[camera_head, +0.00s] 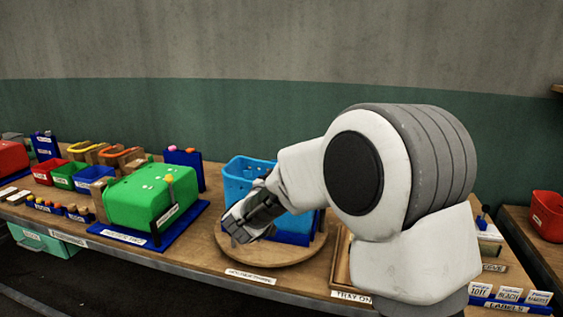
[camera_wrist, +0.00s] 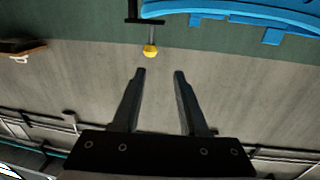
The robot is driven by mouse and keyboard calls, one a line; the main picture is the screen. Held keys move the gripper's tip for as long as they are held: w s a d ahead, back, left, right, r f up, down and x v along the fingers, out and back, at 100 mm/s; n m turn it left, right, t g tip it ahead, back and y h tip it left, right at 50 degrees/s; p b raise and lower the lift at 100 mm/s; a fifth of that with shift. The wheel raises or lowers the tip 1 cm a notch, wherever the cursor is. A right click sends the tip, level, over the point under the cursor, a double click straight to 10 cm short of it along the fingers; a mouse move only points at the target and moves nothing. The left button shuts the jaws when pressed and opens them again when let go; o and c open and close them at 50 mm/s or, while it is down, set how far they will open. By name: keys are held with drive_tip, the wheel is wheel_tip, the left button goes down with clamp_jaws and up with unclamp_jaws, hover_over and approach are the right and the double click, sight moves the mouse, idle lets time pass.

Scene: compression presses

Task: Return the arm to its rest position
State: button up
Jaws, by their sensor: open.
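My arm reaches in from the right in the head view, with its white and grey links bent over the table. My gripper (camera_head: 240,228) hangs in front of a blue bin (camera_head: 238,180), over a round wooden turntable (camera_head: 285,252). In the wrist view my gripper (camera_wrist: 160,73) has its two dark fingers apart, with nothing between them. A small yellow knob on a rod (camera_wrist: 150,51) shows beyond the fingertips, and a blue edge (camera_wrist: 240,12) shows at the top right. My arm hides part of the bin and turntable.
A green press (camera_head: 145,195) on a blue base stands left of my gripper. Red (camera_head: 45,172) and green bins and several small parts stand farther left. A wooden tray (camera_head: 340,262) lies partly behind my arm. A red bin (camera_head: 547,215) stands at the far right.

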drive_tip(key=s+a+r+n+g+y+p, duration=0.2)
drive_tip(key=s+r+n+y, duration=0.4)
drive_tip(key=s+r+y, duration=0.3)
drive_tip(key=s+d+f+g, duration=0.3)
drive_tip(key=s, duration=0.6)
drive_tip(key=s+d+f+g+h, duration=0.1)
drive_tip(key=s+d+f+g, duration=0.1)
drive_tip(key=s, duration=0.8)
drive_tip(key=s+d+f+g+p, duration=0.1)
drive_tip(key=s+d+f+g, duration=0.2)
drive_tip(key=s, duration=0.7)
drive_tip(key=d+f, duration=0.2)
drive_tip(key=d, duration=0.1)
drive_tip(key=shift+d+m+g, duration=0.15)
drive_tip(key=shift+m+g, duration=0.15)
